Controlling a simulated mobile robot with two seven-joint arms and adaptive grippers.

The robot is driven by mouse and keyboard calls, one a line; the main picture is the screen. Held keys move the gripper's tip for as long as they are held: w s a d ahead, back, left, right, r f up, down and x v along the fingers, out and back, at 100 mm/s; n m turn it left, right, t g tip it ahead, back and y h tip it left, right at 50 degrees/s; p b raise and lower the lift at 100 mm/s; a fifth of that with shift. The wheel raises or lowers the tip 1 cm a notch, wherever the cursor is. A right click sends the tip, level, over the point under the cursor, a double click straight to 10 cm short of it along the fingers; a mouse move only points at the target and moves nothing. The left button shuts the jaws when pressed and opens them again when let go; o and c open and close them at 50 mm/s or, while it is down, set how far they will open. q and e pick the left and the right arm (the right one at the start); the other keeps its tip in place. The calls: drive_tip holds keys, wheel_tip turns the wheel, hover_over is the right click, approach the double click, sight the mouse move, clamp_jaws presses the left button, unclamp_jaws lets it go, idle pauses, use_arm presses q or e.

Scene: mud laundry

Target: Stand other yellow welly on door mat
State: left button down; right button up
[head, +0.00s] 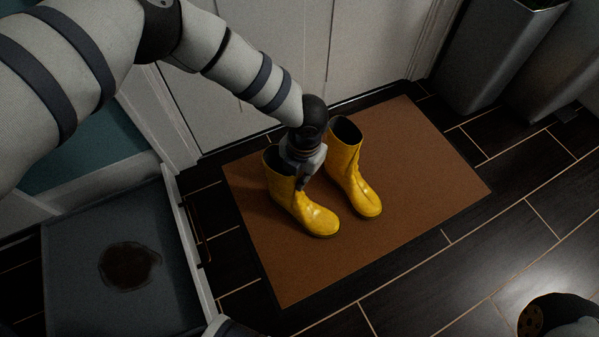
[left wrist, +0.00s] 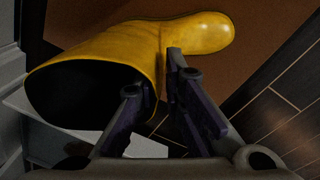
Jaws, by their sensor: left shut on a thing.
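Two yellow wellies stand upright on the brown door mat (head: 420,165) in the head view. My left gripper (head: 303,176) is shut on the rim of the left welly (head: 305,212), whose sole appears to rest on the mat. The other welly (head: 352,177) stands just to its right, toe pointing the same way, free of the gripper. In the left wrist view, the fingers (left wrist: 160,78) pinch the wall of the held welly (left wrist: 110,60), one finger at its dark opening. Part of that welly's shaft is hidden behind my gripper in the head view.
A pale door (head: 300,50) stands behind the mat. A grey tray (head: 75,270) with a brown muddy patch (head: 129,267) lies at the left. Grey bins (head: 482,60) stand at the back right. Dark tiled floor (head: 480,240) is clear at the right.

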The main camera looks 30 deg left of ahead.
use_arm(q)
drive_tip(key=c, duration=1.6)
unclamp_jaws()
drive_tip(key=shift+o, duration=0.6)
drive_tip(key=o, duration=0.4)
drive_tip(key=shift+c, duration=0.2)
drive_tip(key=shift+r, duration=0.1)
use_arm(e)
drive_tip(key=shift+r, duration=0.1)
use_arm(q)
drive_tip(key=shift+r+p, duration=2.45)
drive_tip(key=shift+r, duration=1.45)
use_arm(e)
drive_tip(key=shift+t, duration=0.3)
drive_tip(key=shift+w+r, duration=0.15)
drive_tip(key=shift+r, duration=0.9)
drive_tip(key=shift+w+r, duration=0.1)
drive_tip(key=shift+r, duration=0.9)
